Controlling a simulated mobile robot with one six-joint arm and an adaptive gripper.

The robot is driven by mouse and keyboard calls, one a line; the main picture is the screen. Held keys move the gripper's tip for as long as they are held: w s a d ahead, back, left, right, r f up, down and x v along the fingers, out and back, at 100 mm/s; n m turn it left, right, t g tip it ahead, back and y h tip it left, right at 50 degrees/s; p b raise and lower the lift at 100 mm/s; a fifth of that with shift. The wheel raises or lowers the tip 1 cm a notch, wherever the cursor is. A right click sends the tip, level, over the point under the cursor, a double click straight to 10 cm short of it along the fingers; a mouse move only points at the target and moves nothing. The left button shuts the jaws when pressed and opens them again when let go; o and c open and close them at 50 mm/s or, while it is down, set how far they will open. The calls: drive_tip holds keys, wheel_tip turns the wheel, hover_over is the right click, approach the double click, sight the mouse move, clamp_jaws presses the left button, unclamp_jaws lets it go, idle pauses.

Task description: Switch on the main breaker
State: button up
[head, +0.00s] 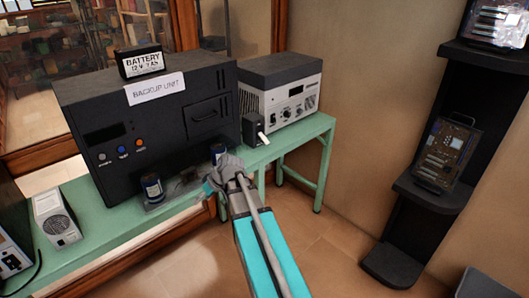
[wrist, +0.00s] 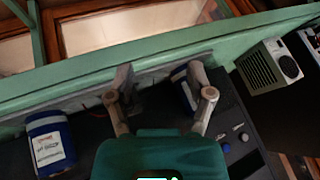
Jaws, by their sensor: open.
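No label naming a main breaker is readable. A small black box with a pale lever (head: 254,129) stands on the green bench between the backup unit and the grey device; I cannot tell whether it is the breaker. The black backup unit (head: 175,130) carries several small round buttons on its front. My gripper (head: 215,173) is at the unit's front right, by a blue cylinder (head: 217,151). In the wrist view my gripper (wrist: 160,78) has its fingers apart, with a blue cylinder (wrist: 182,90) close to the right finger; contact is unclear. Another blue cylinder (head: 152,188) stands left.
A grey device with knobs (head: 290,100) stands right on the green bench (head: 316,124). A small white box (head: 57,217) is at left. A dark shelf (head: 395,245) stands right; the floor between is clear.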

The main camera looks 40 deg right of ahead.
drive_tip(key=w+d+f+t+b, duration=0.2)
drive_tip(key=w+d+t+b, duration=0.25)
drive_tip(key=d, duration=0.45)
drive_tip(key=m+t+h+b, duration=0.1)
drive_tip(key=t+h+b, duration=0.3)
drive_tip(key=t+b, duration=0.6)
approach(267, 142)
drive_tip(key=s+r+g+b, duration=0.1)
drive_tip(key=s, duration=0.2)
drive_tip(key=shift+s+d+r, duration=0.1)
drive_tip(key=shift+s+d, duration=0.1)
drive_tip(key=shift+d, duration=0.05)
drive_tip(key=shift+w, duration=0.1)
drive_tip(key=w, duration=0.9)
drive_tip(key=w+a, duration=0.1)
drive_tip(key=w, duration=0.3)
drive_tip(key=shift+w, duration=0.3)
